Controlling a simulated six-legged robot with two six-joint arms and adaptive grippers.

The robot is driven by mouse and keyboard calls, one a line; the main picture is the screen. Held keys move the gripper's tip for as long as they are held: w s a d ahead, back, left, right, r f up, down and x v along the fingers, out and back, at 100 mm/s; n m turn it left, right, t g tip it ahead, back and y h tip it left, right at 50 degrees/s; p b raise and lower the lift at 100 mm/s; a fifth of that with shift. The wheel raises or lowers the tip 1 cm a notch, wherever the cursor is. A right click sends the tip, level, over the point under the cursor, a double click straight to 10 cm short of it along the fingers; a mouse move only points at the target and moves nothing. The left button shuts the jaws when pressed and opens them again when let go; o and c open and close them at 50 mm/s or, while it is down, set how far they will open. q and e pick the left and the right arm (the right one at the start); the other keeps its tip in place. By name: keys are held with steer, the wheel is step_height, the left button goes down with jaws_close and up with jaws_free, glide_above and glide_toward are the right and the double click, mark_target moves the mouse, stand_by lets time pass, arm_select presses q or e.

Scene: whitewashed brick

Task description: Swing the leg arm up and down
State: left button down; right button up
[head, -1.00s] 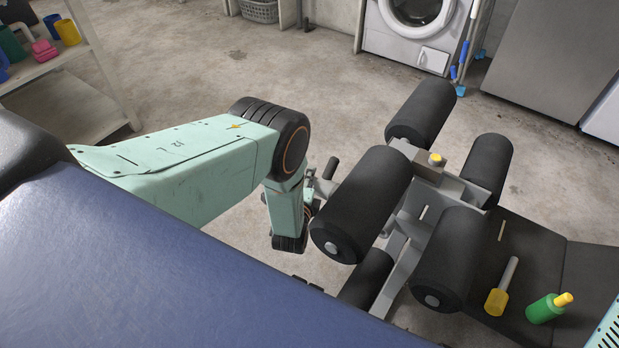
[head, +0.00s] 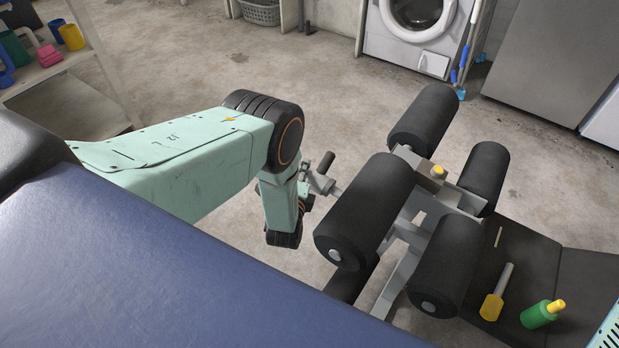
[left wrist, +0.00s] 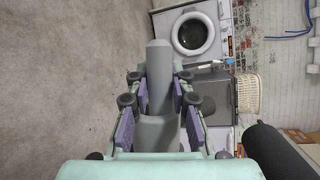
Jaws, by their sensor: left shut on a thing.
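The leg arm (head: 404,243) is a grey metal frame with black foam rollers, right of centre in the head view. A lower roller (head: 345,284) is partly hidden by other rollers and the blue pad. My left gripper (head: 306,187) is low beside the machine, mostly hidden behind my forearm. A grey bar with a dark end sticks out beside it. In the left wrist view the purple-padded fingers (left wrist: 158,92) are shut around a grey round bar (left wrist: 159,65). How this bar joins the leg arm is hidden. My right gripper is not in view.
A blue padded bench (head: 180,270) fills the lower left. A yellow-handled tool (head: 493,303) and a green bottle (head: 543,314) lie on a black seat at lower right. A shelf (head: 70,68) stands left; a washing machine (head: 410,35) stands behind. The floor between is clear.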

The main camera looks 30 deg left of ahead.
arm_select(q)
steer(key=a+r+m+p, duration=0.1)
steer(key=r, duration=0.2)
steer(key=a+r+t+p, duration=0.1)
steer(key=r+p, duration=0.1)
steer(key=r, duration=0.2)
steer(key=a+r+m+y+p, duration=0.1)
steer(key=r+p, duration=0.1)
steer(key=r, duration=0.1)
steer(key=shift+w+r+m, duration=0.15)
steer(key=shift+w+m, duration=0.15)
steer(key=shift+w, duration=0.05)
steer(key=shift+r+t, duration=0.3)
steer(key=shift+r, duration=0.35)
steer(key=c, duration=1.6)
jaws_free()
steer(key=o, duration=0.4)
steer(key=shift+s+f+m, duration=0.1)
steer(key=shift+f+m, duration=0.1)
steer(key=shift+m, duration=0.1)
steer(key=shift+o, duration=0.2)
steer(key=v, duration=1.2)
